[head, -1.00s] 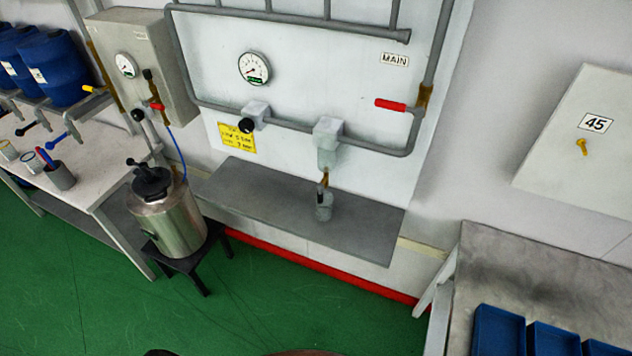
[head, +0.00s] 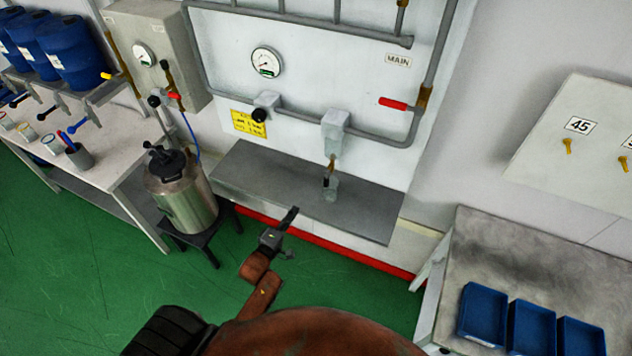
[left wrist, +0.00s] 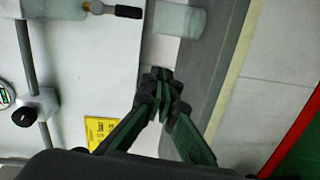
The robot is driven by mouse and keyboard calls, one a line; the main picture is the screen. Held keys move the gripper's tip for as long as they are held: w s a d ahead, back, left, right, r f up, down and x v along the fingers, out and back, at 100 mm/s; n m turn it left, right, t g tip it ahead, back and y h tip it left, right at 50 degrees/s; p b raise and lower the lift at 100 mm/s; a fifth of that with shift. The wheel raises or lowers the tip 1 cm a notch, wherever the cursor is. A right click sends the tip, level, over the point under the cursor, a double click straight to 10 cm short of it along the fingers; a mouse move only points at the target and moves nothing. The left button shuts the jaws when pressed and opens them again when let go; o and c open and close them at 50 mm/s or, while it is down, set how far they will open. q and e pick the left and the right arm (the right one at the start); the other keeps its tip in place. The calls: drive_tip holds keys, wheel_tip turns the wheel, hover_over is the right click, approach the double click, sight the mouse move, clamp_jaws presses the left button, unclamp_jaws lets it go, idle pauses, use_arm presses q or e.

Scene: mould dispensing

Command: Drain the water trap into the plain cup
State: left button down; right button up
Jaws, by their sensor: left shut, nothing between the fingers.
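The water trap (head: 334,141), a pale block with a clear bowl, hangs on the pipe of the white panel. Under it is a small brass drain valve (head: 332,162) with a dark lever; the lever also shows in the left wrist view (left wrist: 128,11). A clear plain cup (head: 330,188) stands on the grey shelf beneath the valve, and appears at the top of the left wrist view (left wrist: 180,20). My left gripper (head: 291,214) is shut and empty, left of and nearer than the cup, apart from it. The cup's contents cannot be made out. My right gripper is out of view.
The grey shelf (head: 265,178) is otherwise bare. A steel pressure pot (head: 190,205) stands on a black stool to the left. A black knob (head: 259,115) and a red lever (head: 393,103) sit on the piping. Blue trays (head: 483,313) lie on the right bench.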

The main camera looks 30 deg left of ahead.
sight(327, 179)
use_arm(q)
drive_tip(key=shift+n+t, duration=0.5)
drive_tip(key=shift+n, duration=0.1)
drive_tip(key=r, duration=0.5)
drive_tip(key=shift+w+r, duration=0.35)
drive_tip(key=w+d+p, duration=0.1)
drive_tip(key=w+d, duration=0.3)
drive_tip(key=w, duration=0.7)
drive_tip(key=shift+s, duration=0.1)
